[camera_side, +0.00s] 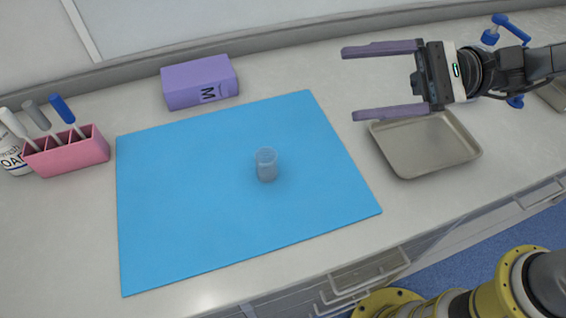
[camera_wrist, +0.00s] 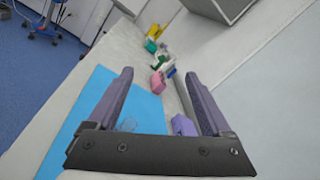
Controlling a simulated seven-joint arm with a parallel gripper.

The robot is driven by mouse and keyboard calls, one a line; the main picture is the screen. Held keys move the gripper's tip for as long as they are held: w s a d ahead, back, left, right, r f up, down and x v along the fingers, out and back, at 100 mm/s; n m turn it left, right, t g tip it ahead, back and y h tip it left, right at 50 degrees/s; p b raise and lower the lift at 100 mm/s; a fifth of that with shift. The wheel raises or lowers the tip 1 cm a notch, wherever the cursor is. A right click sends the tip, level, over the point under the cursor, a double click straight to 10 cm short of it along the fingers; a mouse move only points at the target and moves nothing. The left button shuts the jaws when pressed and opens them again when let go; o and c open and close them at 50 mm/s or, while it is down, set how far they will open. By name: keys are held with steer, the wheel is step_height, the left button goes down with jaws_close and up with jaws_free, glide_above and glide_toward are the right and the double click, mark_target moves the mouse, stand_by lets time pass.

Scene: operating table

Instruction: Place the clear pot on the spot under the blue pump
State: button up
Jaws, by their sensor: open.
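The clear pot (camera_side: 266,165) stands upright on the blue mat (camera_side: 180,235), right of the mat's middle. It shows faintly between my fingers in the wrist view (camera_wrist: 129,123). My gripper (camera_side: 350,84) is open and empty, above the counter to the right of the mat and apart from the pot. Its two purple fingers (camera_wrist: 158,74) point left in the side view. Blue parts that look like the blue pump (camera_side: 515,30) show at the top right behind my arm. My arm hides much of them, and the spot under the pump cannot be made out.
A metal tray (camera_side: 410,172) lies right of the mat, below my gripper. A purple box (camera_side: 200,82) stands behind the mat. A pink holder (camera_side: 68,153) with pens and a white bottle (camera_side: 14,160) are at the left. The mat around the pot is clear.

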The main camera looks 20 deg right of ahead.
steer(key=w+a+f+m+t, duration=0.2)
steer(key=w+f+m+t, duration=0.2)
steer(key=w+f+m, duration=0.3)
steer(key=m+h, duration=0.1)
steer(key=m, duration=0.2)
glide_toward(266, 157)
steer(key=a+r, duration=0.1)
steer(key=s+a, duration=0.1)
steer(key=a, duration=0.1)
steer(key=shift+s+r, duration=0.15)
steer(key=shift+r, duration=0.2)
steer(key=shift+a, duration=0.25)
steer(key=shift+x, duration=0.8)
steer(key=shift+w+x, duration=0.2)
steer(key=shift+x, duration=1.15)
steer(key=shift+w+x, duration=0.15)
steer(key=shift+x, duration=1.25)
steer(key=shift+d+r, duration=0.2)
jaws_close()
steer(key=shift+r, duration=0.1)
